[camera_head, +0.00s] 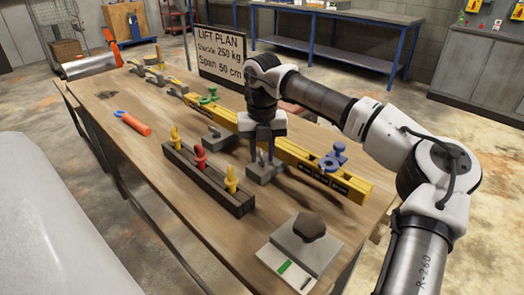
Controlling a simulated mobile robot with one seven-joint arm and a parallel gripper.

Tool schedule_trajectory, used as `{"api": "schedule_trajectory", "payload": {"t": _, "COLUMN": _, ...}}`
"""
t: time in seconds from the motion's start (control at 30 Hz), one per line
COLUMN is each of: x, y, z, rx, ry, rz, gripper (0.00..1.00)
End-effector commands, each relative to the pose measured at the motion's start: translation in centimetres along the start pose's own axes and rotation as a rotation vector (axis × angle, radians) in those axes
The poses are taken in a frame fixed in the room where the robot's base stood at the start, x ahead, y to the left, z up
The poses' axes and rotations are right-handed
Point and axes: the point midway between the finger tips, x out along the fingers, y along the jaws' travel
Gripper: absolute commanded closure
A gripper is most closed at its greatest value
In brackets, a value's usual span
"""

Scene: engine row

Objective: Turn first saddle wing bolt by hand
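A long yellow beam (300,160) lies across the wooden table. A grey metal saddle block (262,174) sits at the beam's near side, directly below my gripper (264,156). My gripper points down, with its fingertips at or just above the top of this block. A wing bolt there is hidden or too small to make out, and I cannot tell whether the fingers touch anything. A second grey block (218,139) sits farther left along the beam. Which saddle is the first is not marked.
A dark rack (208,183) holds yellow and red shackles in front. Blue (332,160) and green (209,97) shackles are at the beam. A grey plate with a dark knob (310,228) lies near right. A lift plan sign (222,55) stands behind.

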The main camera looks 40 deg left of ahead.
Motion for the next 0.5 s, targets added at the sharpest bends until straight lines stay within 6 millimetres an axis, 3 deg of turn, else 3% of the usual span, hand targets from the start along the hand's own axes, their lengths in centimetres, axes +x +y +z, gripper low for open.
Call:
{"api": "schedule_trajectory", "payload": {"t": 0.1, "x": -0.01, "y": 0.00, "z": 0.00, "rx": 0.000, "ry": 0.000, "rz": 0.000, "gripper": 0.74}}
{"api": "schedule_trajectory", "payload": {"t": 0.3, "x": -0.03, "y": 0.01, "z": -0.01, "rx": -0.001, "ry": 0.000, "rz": 0.000, "gripper": 1.00}}
{"api": "schedule_trajectory", "payload": {"t": 0.5, "x": -0.05, "y": 0.02, "z": -0.01, "rx": -0.002, "ry": 0.001, "rz": 0.000, "gripper": 1.00}}
